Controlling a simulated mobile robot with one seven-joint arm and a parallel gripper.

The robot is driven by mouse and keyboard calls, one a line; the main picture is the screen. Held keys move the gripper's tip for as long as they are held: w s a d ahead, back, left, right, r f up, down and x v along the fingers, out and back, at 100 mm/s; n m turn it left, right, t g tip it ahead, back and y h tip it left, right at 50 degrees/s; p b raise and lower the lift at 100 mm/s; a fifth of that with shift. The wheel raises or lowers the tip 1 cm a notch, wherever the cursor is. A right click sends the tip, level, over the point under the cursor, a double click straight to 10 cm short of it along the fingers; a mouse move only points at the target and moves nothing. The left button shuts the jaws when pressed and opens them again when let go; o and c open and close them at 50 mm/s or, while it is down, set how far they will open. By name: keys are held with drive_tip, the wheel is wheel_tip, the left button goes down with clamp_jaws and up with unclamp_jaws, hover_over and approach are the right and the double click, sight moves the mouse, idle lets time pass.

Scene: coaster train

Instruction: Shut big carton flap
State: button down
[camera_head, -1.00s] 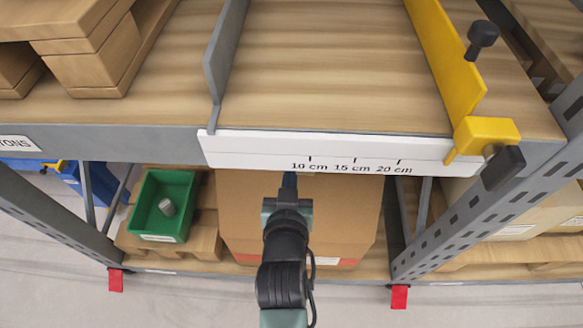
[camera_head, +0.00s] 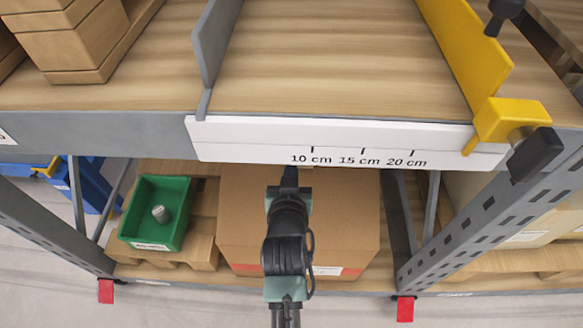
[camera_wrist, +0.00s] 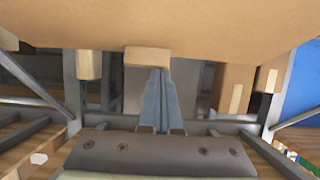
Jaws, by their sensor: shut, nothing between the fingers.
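The big carton (camera_head: 345,215) is brown and stands on the lower shelf, below the white ruler strip. Its front carries a red and white label. My gripper (camera_head: 289,175) is shut and empty, reaching over the carton towards its far side; the tips are close under the upper shelf's edge. In the wrist view my shut fingers (camera_wrist: 158,75) point away from the camera, under a wide brown cardboard panel (camera_wrist: 190,25). A small tan tab (camera_wrist: 147,58) overlaps the fingertips; I cannot tell whether they touch. The flap's exact angle is hidden in the head view.
A green bin (camera_head: 150,228) with a grey cylinder stands left of the carton on a pallet. The upper shelf (camera_head: 330,70) overhangs the carton, with a yellow stop (camera_head: 465,60) at right. Rack posts (camera_head: 480,190) stand on both sides.

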drive_tip(key=shift+w, duration=0.15)
drive_tip(key=shift+w+g+p, duration=0.2)
drive_tip(key=shift+g+p, duration=0.1)
drive_tip(key=shift+p, duration=0.4)
drive_tip(key=w+f+g+p, duration=0.2)
drive_tip(key=w+f+g, duration=0.1)
drive_tip(key=f, duration=0.3)
drive_tip(key=shift+w+f, duration=0.2)
drive_tip(key=shift+f, duration=0.1)
drive_tip(key=shift+r+p, duration=0.45)
drive_tip(key=shift+p, duration=0.2)
wheel_tip(320, 180, up, 4)
drive_tip(key=p, duration=0.3)
drive_tip(key=shift+f, duration=0.1)
drive_tip(key=p+v, duration=0.4)
drive_tip(key=v, duration=0.5)
drive_tip(key=shift+r+p, duration=0.35)
